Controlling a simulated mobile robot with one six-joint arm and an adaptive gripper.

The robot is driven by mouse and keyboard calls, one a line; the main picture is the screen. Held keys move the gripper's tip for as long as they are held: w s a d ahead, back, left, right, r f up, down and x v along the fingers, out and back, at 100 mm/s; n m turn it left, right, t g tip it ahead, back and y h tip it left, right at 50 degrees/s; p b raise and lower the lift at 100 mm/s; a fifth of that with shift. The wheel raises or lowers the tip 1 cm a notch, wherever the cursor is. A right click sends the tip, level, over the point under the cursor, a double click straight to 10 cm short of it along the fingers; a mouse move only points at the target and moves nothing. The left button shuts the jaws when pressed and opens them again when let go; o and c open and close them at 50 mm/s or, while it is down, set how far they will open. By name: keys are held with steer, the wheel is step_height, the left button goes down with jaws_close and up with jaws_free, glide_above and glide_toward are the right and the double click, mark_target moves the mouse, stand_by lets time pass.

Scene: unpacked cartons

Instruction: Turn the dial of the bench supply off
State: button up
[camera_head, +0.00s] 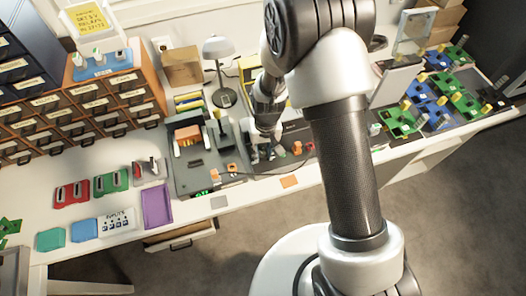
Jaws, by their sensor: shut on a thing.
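My gripper (262,148) points down over dark grey equipment (292,134) at the middle of the bench. It is small in view and its fingertips are shut on a small part there, which looks like a dial. The dial itself is mostly hidden by the fingers, so its setting cannot be read. Just left stands a grey unit (183,180) with an orange block on top and small lit green digits (201,192) at its front edge. I cannot tell for sure which housing is the bench supply.
A desk lamp (217,52) and a cardboard box (182,67) stand behind. Drawer cabinets (62,112) fill the left back. Red and green holders, a purple tray (157,206) and blue trays lie front left. Circuit boards (402,118) cover the right. My arm hides part of the bench.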

steer(key=n+b, duration=0.1)
steer(key=n, duration=0.2)
steer(key=shift+n, duration=0.4)
steer(key=n, duration=0.4)
steer(key=shift+n, duration=0.3)
steer(key=n, duration=0.4)
steer(key=shift+a+b, duration=0.1)
steer(key=shift+b, duration=0.2)
steer(key=shift+n+h, duration=0.3)
steer(key=shift+n, duration=1.9)
steer(key=o, duration=1)
steer(key=shift+o, duration=0.2)
steer(key=shift+r, duration=0.1)
